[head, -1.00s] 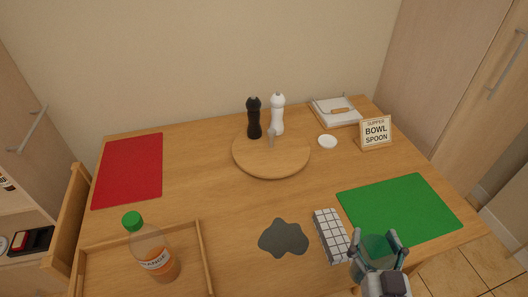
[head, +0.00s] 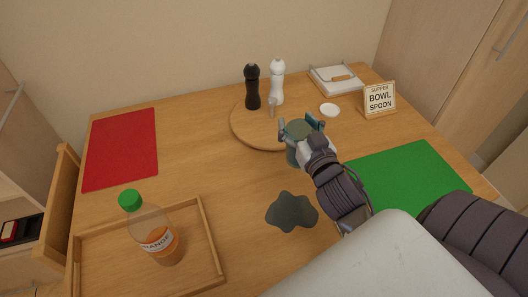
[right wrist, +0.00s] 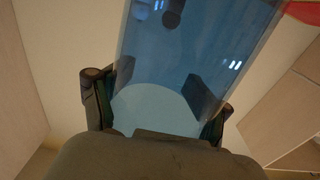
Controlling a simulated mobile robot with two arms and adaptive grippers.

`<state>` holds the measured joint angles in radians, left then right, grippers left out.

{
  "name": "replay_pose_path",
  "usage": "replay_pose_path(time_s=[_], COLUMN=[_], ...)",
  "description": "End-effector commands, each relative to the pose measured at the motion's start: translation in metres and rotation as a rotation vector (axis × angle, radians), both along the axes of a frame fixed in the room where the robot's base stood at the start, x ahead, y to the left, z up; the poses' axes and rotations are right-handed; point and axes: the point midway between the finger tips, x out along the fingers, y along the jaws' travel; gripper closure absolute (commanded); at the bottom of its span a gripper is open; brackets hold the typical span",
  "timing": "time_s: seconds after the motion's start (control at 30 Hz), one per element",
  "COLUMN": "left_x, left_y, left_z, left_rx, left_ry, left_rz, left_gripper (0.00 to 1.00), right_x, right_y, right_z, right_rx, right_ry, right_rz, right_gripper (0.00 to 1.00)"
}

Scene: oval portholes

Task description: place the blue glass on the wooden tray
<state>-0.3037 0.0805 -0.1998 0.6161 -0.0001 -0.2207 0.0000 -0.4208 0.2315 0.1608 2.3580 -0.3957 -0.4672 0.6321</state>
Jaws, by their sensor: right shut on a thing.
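The blue glass (head: 296,154) is in my right gripper (head: 302,128), over the middle of the table near the round board. In the right wrist view the see-through blue glass (right wrist: 190,60) fills the space between the two fingers, which are shut on it. I cannot tell exactly how high it is above the table. The wooden tray (head: 212,236) is at the front left, with raised edges. An orange juice bottle (head: 155,235) with a green cap stands in it. My left gripper does not show.
A round wooden board (head: 245,128) bears a black mill (head: 252,88), a white mill (head: 277,82) and a small shaker. A grey patch (head: 292,211) lies between gripper and tray. Red (head: 121,149) and green (head: 408,178) mats lie at the sides. A sign (head: 379,99) stands behind right.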

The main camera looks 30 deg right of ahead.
Motion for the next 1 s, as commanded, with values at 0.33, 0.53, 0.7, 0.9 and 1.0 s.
replay_pose_path(time_s=[0.33, 0.53, 0.7, 0.9, 1.0], left_x=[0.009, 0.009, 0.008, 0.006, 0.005], left_y=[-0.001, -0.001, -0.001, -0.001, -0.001], left_z=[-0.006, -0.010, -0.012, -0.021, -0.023], left_rx=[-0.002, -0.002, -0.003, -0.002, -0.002], left_ry=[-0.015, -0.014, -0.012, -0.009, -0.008], left_rz=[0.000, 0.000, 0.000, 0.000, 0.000], left_gripper=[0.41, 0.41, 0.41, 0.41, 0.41], right_x=[0.060, 0.089, 0.097, 0.097, 0.097], right_y=[0.035, 0.054, 0.060, 0.060, 0.060], right_z=[-0.040, -0.061, -0.070, -0.100, -0.107], right_rx=[0.007, 0.005, 0.003, 0.004, 0.002], right_ry=[-0.001, -0.001, 0.000, 0.003, 0.001], right_rz=[-0.003, -0.003, -0.003, -0.003, -0.002], right_gripper=[0.94, 0.94, 0.94, 0.94, 0.94])
